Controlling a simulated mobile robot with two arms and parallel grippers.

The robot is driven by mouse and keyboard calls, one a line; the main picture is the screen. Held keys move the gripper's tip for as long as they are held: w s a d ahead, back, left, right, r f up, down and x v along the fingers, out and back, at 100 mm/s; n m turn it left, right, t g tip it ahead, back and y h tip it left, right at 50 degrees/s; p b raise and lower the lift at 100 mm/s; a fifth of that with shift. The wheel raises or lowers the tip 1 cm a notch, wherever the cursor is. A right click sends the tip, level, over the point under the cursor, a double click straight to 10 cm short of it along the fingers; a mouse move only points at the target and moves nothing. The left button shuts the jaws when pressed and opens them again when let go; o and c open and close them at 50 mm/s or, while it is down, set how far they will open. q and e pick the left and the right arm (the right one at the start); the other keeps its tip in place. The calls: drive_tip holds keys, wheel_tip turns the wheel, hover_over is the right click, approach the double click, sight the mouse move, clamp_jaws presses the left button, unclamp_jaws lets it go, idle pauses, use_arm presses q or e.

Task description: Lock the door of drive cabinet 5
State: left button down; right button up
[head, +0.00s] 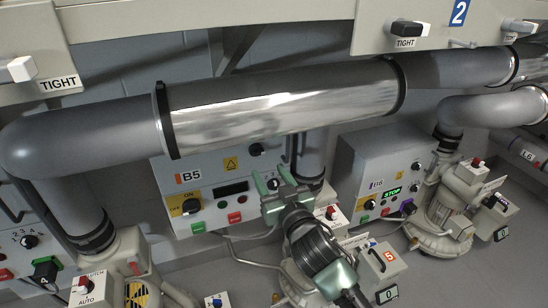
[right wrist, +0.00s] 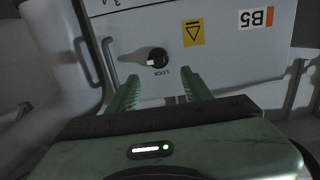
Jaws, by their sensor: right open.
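Drive cabinet 5 is the pale grey box labelled B5 (head: 215,180), below the large pipe in the head view. Its lock knob (head: 257,149) is a round black knob near the top right of the door. My right gripper (head: 274,174) is open and empty in front of the door, below the knob in the head view. In the right wrist view the lock knob (right wrist: 157,58), black with a white mark and the word LOCK beside it, shows just beyond and between the two green fingertips. The fingers do not touch it. My left gripper is not in view.
A shiny pipe (head: 285,108) runs across just above the cabinet. A second cabinet (head: 385,160) with a green STOP display and a blower (head: 450,205) stand to the right.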

sight(259, 153)
drive_tip(key=x, duration=0.2)
drive_tip(key=b+x, duration=0.1)
drive_tip(key=x, duration=0.4)
drive_tip(key=shift+d, duration=0.35)
drive_tip(key=shift+b+x, duration=0.3)
drive_tip(key=shift+x, duration=0.55)
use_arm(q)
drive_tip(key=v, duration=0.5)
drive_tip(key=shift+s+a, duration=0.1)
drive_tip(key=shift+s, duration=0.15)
use_arm(e)
clamp_jaws()
